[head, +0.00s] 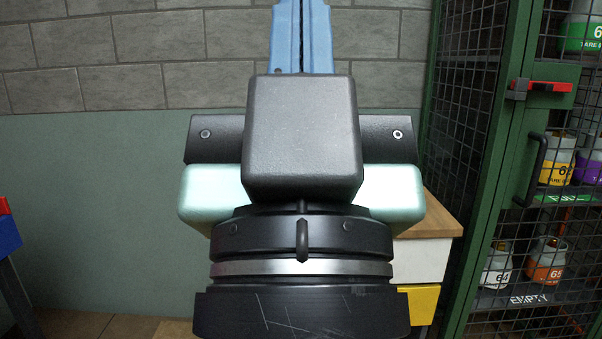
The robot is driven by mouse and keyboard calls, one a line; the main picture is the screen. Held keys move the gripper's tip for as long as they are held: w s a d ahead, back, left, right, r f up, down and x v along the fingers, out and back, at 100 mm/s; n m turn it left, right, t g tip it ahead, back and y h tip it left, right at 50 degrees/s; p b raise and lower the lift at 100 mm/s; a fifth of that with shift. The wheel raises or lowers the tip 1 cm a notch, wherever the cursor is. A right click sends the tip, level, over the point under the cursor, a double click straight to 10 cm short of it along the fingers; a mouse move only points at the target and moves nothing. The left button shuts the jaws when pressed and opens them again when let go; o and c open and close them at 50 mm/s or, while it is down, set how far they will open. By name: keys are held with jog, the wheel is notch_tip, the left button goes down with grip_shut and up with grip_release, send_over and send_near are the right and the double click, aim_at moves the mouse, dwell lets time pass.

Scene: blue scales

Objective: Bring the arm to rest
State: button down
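My gripper (302,36) fills the middle of the head view, close to the camera and pointing up. Its two blue fingers lie side by side with only a thin dark seam between them, so it looks shut. The top edge of the picture cuts off the fingertips, and nothing held shows in the visible part. My dark wrist and the pale gripper body stand below the fingers and touch nothing in view.
A green mesh cage (487,170) with a red latch stands at right, holding several gas cylinders (548,262). A cabinet (420,262) with a wooden top is partly hidden behind my wrist. A blue and red object (8,232) shows at left. A grey block wall (110,60) is behind.

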notch_tip(320, 180, up, 31)
jog(key=p, duration=2.9)
